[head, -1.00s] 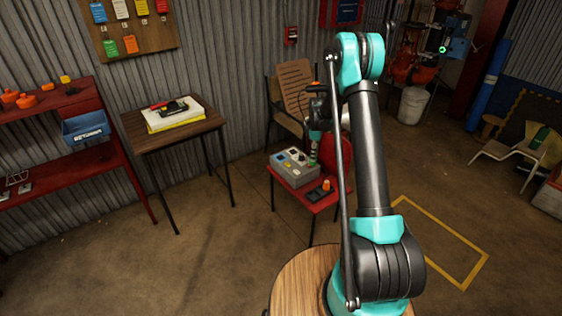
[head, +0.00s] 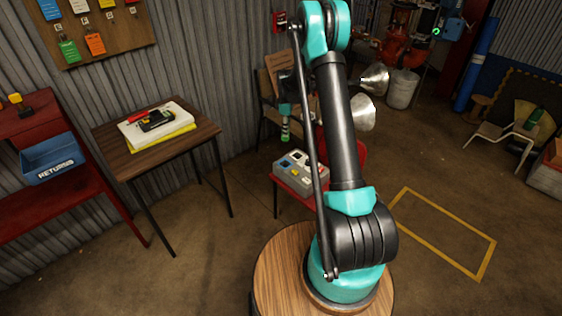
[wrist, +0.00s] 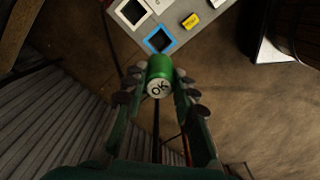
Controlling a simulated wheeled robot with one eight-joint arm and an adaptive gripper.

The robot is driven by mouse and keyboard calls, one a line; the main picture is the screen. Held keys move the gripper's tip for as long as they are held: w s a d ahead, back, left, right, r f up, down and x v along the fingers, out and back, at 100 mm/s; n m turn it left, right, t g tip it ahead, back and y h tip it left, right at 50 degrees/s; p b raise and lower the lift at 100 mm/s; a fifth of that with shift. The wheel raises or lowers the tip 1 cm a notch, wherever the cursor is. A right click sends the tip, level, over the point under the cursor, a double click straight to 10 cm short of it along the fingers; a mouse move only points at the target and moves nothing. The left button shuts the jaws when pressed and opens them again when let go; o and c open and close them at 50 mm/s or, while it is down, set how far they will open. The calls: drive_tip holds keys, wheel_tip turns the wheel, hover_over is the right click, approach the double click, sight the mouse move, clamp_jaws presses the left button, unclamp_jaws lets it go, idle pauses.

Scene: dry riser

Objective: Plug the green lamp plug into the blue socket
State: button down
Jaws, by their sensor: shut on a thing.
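The green plug (wrist: 160,68), a cylinder with a white end marked "OK", is held between the fingers of my gripper (wrist: 160,92) in the wrist view. In the head view the plug (head: 285,132) hangs upright under my gripper (head: 285,118), above and apart from the grey socket box (head: 318,178). The blue socket (wrist: 160,40) is a blue-framed dark square at the box's near corner in the wrist view, just beyond the plug and empty. A white-framed dark socket (wrist: 132,12) and a yellow piece (wrist: 190,23) are also on the box.
The box stands on a red seat (head: 284,197). Two silver lamp shades (head: 361,112) show right of my arm. A wooden table (head: 200,137) with papers stands left, and a blue bin (head: 50,160) is on red shelving. Floor between is clear.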

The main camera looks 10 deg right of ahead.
wheel_tip(320, 180, down, 18)
drive_tip(key=shift+f, duration=0.2)
idle(0.4)
drive_tip(key=c, duration=1.2)
unclamp_jaws()
drive_tip(key=shift+f, duration=0.1)
